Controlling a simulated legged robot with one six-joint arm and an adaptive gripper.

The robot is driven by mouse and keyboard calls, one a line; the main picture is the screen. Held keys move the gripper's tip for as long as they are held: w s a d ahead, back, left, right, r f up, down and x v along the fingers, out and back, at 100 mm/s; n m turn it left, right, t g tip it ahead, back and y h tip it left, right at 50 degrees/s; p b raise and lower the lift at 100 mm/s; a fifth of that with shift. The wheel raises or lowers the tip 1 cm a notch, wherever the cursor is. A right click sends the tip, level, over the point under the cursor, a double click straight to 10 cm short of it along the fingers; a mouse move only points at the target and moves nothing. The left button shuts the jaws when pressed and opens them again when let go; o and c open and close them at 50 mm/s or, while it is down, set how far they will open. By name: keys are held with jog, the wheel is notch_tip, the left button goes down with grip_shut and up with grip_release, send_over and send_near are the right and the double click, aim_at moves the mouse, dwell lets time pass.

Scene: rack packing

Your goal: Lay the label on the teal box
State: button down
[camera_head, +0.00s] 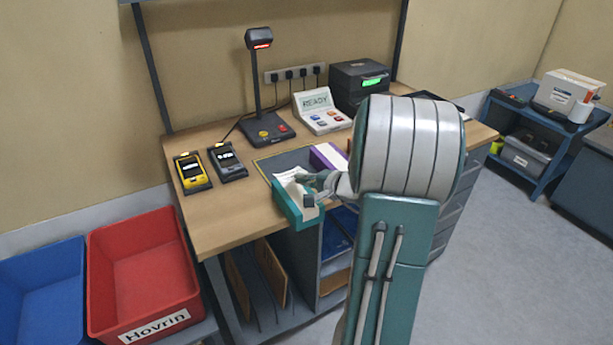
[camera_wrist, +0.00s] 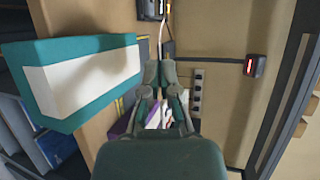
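The teal box (camera_head: 288,207) lies near the front edge of the workbench, with a broad white band on top. It shows large at the left of the wrist view (camera_wrist: 78,112). My gripper (camera_head: 305,189) is over the box's right side in the head view, and in the wrist view (camera_wrist: 159,70) its fingers are close together, to the right of the box. A thin pale strip (camera_wrist: 161,48), seen edge-on, runs out from between the fingertips and looks like the label. Its flat face and any contact with the box cannot be made out.
A purple box (camera_head: 326,158) lies just behind the teal box. Two handhelds (camera_head: 192,173) (camera_head: 227,162), a scanner stand (camera_head: 267,131), a READY console (camera_head: 320,112) and a black printer (camera_head: 359,84) stand behind. Red (camera_head: 143,262) and blue (camera_head: 42,285) bins are at the left.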

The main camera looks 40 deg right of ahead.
aim_at(309, 192)
jog(key=d+f, duration=0.2)
jog(key=f, duration=0.1)
jog(key=d+f, duration=0.1)
jog(key=f, duration=0.1)
jog(key=shift+a+f, duration=0.15)
jog(key=shift+a, duration=0.05)
jog(key=shift+a+f, duration=0.1)
jog(key=shift+a, duration=0.65)
jog(key=c, duration=0.8)
grip_release()
jog(key=shift+d+f, duration=0.1)
jog(key=shift+d, duration=0.55)
jog(key=shift+c, duration=0.2)
jog(key=shift+a, duration=0.4)
jog(key=shift+s, duration=0.2)
jog(key=shift+s, duration=0.55)
jog(key=shift+s+a, duration=0.25)
jog(key=shift+s, duration=0.55)
